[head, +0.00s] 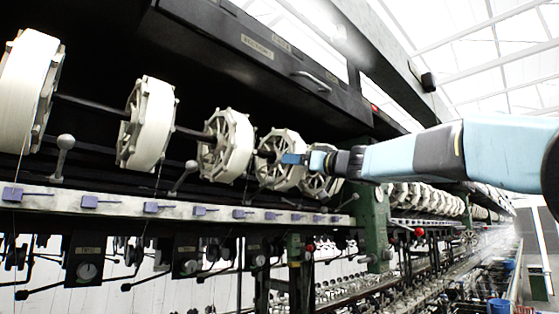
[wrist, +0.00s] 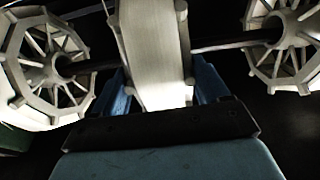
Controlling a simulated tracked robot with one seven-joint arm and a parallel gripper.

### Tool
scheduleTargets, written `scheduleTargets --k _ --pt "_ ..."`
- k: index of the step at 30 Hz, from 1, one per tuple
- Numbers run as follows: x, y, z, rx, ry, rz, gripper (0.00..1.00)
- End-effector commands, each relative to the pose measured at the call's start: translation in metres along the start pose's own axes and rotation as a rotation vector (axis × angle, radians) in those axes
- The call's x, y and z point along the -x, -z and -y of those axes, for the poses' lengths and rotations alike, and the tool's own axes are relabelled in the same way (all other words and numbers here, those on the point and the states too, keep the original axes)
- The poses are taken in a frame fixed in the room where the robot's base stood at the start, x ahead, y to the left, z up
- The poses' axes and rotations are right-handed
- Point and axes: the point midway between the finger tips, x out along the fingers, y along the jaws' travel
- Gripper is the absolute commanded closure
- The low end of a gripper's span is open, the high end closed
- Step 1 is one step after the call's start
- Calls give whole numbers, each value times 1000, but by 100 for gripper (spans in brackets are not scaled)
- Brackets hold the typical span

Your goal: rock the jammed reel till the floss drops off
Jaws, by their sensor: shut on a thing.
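A row of pale spoked reels sits on a dark shaft along the machine. My gripper (head: 293,158) reaches in from the right in the head view and is shut on one reel (head: 270,176). In the wrist view the two blue fingers of my gripper (wrist: 163,92) stand on either side of this reel (wrist: 152,45), which shows edge-on with a broad white band around its rim. The fingers hide part of its lower rim. I cannot make out loose floss apart from this band.
Neighbouring reels stand close on both sides, one at left (wrist: 45,65) and one at right (wrist: 290,40), on the same shaft (wrist: 220,44). A pale rail (head: 120,203) with purple guides runs below. A dark housing (head: 250,45) overhangs the row.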

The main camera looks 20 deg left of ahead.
Motion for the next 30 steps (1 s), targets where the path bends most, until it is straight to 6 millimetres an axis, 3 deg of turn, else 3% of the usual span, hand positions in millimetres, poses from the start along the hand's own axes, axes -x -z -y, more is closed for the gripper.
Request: scheduleTargets --k 3,4,11,24,30 --pt "0 1 0 0 0 -1 62" --pt "0 1 0 0 0 -1 23" --pt "0 1 0 0 0 -1 1" --pt "1 0 0 0 0 0 2" --pt "17 1 -1 0 -2 0 2"
